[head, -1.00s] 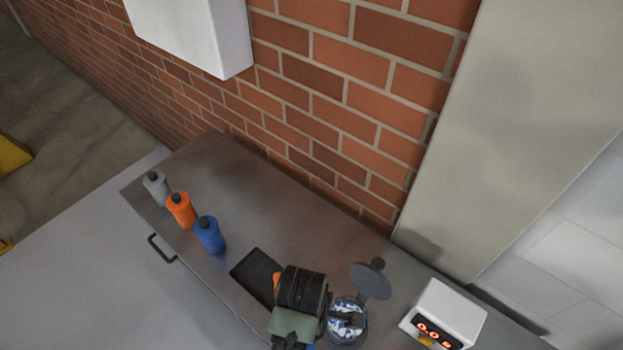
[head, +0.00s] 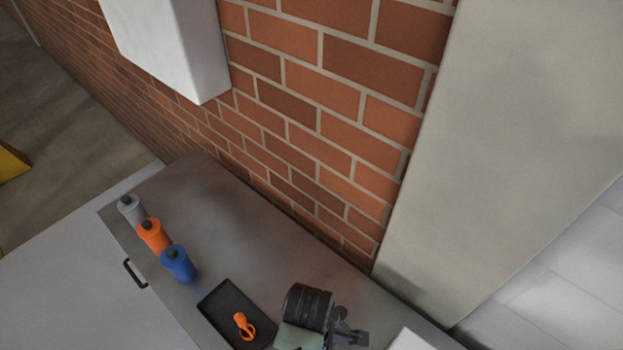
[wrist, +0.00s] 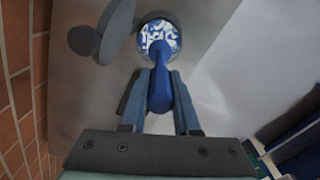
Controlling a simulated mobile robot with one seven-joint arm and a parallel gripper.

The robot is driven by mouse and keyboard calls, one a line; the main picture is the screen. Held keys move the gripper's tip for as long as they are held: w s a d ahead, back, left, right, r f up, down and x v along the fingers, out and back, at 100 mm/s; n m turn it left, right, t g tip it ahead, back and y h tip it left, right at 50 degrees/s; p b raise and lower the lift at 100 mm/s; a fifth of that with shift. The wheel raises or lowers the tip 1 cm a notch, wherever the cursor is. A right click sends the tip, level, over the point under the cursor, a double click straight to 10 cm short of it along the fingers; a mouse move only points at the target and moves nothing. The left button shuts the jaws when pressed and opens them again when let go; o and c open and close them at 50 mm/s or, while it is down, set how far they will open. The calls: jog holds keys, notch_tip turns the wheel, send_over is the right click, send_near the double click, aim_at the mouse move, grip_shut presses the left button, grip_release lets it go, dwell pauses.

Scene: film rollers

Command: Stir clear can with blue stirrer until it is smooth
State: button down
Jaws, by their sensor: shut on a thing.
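My gripper (wrist: 161,78) is shut on the handle of the blue stirrer (wrist: 160,92) in the wrist view. The stirrer points away from me, and its far end reaches into the mouth of the clear can (wrist: 143,42). The can holds streaky blue and white contents, not one even colour. Its dark grey lid (wrist: 116,30) with a round knob stands open at the can's left. How deep the stirrer goes is hidden. In the head view my gripper (head: 350,337) is at the bottom edge; I cannot make out the can there.
A dark tray (head: 215,303) with an orange tool (head: 243,325) lies left of my arm. Grey (head: 131,210), orange (head: 153,235) and blue (head: 178,263) bottles stand along the bench's left edge. A white box (head: 408,340) is at the lower right. A brick wall backs the bench.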

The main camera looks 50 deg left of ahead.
jog(key=shift+w+f, duration=0.15)
jog(key=shift+f, duration=0.65)
jog(key=shift+w+f, duration=0.1)
jog(key=shift+f, duration=0.65)
notch_tip(320, 180, down, 2)
jog(key=shift+s+f+b, duration=0.1)
jog(key=shift+s+b, duration=0.05)
jog(key=shift+b, duration=0.4)
notch_tip(320, 180, down, 2)
jog(key=shift+b, duration=0.65)
jog(key=shift+f+b, duration=2.3)
jog(key=shift+f, duration=1.2)
